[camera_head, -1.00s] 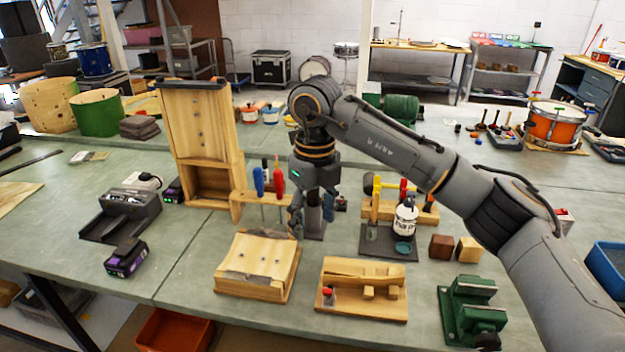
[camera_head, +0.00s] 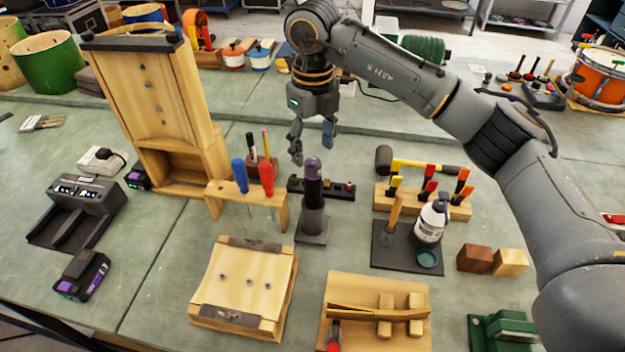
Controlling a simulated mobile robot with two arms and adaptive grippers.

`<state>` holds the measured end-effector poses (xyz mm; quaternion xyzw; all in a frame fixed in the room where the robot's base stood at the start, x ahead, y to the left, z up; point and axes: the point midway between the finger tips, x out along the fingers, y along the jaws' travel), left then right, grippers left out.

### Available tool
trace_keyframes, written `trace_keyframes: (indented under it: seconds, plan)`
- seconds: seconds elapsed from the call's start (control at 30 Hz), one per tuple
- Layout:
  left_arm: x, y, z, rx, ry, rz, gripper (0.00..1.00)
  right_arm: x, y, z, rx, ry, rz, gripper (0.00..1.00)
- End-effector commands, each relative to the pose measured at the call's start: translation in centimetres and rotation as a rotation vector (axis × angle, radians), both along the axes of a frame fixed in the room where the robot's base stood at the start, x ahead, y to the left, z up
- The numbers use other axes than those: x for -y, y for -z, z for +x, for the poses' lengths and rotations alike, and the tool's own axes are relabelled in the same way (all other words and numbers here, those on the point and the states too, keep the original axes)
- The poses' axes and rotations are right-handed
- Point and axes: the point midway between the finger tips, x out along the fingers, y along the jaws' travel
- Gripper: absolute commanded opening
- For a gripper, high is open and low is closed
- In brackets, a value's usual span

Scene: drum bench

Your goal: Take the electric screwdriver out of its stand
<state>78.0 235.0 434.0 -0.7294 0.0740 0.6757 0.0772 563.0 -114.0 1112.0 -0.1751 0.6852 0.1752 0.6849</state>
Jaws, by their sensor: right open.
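The electric screwdriver (camera_head: 313,184) is dark with a purple top and stands upright in its black stand (camera_head: 312,229) on the green bench. My right gripper (camera_head: 312,147) hangs fingers down just above and behind the screwdriver's top in the picture. Its two fingers are apart and nothing is between them. The screwdriver shows in front of the gripper, with no clear contact. My left gripper is not in view.
A wooden rack with blue and red screwdrivers (camera_head: 247,192) stands close left of the stand. A dark strip with knobs (camera_head: 335,190) lies behind it. A white bottle (camera_head: 432,222) on a dark mat stands right. A wooden block (camera_head: 245,285) lies in front.

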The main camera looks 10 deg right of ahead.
Motion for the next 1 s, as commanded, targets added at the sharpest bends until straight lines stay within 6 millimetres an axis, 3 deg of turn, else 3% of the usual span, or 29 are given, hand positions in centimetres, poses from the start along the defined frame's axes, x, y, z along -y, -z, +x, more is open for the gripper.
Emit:
trace_keyframes:
  seconds: [0.1, 0.3, 0.57, 0.8, 1.0]
  plan:
    - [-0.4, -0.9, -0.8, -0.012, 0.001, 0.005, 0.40, 0.1, 2.4, -0.1, -0.006, 0.001, -0.001, 0.60]
    - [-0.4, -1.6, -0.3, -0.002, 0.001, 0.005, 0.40, 0.1, 5.4, -0.1, -0.003, 0.001, -0.001, 0.60]
    - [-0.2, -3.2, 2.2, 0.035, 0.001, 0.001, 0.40, 0.0, 7.4, -0.3, -0.005, 0.000, -0.001, 0.60]
    - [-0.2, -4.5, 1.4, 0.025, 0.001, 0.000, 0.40, -0.1, 10.8, -0.4, -0.004, 0.001, -0.001, 0.60]
    - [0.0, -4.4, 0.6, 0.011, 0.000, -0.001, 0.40, -0.1, 11.3, -0.3, 0.000, 0.000, 0.000, 0.60]
